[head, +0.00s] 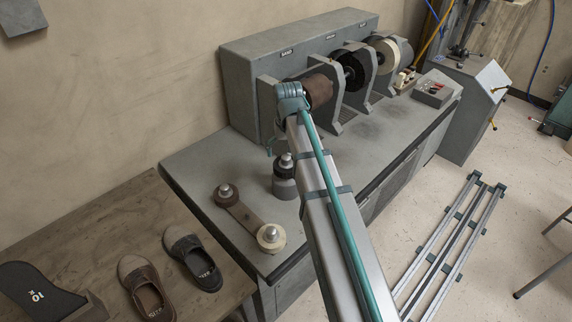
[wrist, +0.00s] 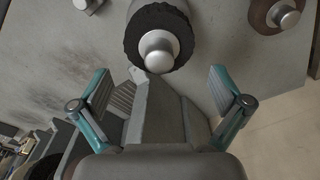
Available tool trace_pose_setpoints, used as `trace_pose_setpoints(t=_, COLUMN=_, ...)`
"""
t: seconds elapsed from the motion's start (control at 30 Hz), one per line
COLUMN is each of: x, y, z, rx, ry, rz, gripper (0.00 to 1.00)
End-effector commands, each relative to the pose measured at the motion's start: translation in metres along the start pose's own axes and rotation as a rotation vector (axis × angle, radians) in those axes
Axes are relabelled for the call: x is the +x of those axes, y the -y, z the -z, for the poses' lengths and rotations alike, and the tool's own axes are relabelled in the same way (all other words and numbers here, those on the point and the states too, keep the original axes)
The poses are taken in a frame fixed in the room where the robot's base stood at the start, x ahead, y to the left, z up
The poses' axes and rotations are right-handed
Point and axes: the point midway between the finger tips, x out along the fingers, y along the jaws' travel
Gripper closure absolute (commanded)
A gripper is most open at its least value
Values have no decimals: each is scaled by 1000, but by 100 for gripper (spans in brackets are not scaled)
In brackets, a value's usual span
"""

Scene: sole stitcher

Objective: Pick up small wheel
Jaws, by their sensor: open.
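A small black rough-edged wheel with a silver knob stands on the grey bench, showing in the head view (head: 284,170) just left of my arm. It also shows in the wrist view (wrist: 136,38) at top centre, with its knob above the space between my fingers. My gripper (wrist: 160,88) is open and empty, with a teal finger on each side, apart from the wheel. In the head view my gripper is mostly hidden by my arm.
The grey machine (head: 250,80) with several larger wheels stands along the back of the bench (head: 200,160). A small box (head: 433,92) sits at its far right end. Two shoes (head: 148,295) lie on the wooden table (head: 90,215) at lower left. The bench front left is partly clear.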

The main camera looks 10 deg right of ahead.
Motion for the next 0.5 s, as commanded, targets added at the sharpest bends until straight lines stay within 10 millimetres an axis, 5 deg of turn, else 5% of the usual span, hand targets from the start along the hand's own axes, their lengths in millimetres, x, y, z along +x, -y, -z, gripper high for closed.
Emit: trace_pose_setpoints(t=0.5, x=35, y=-1, z=-2, rx=-1, ry=1, rz=-1, gripper=0)
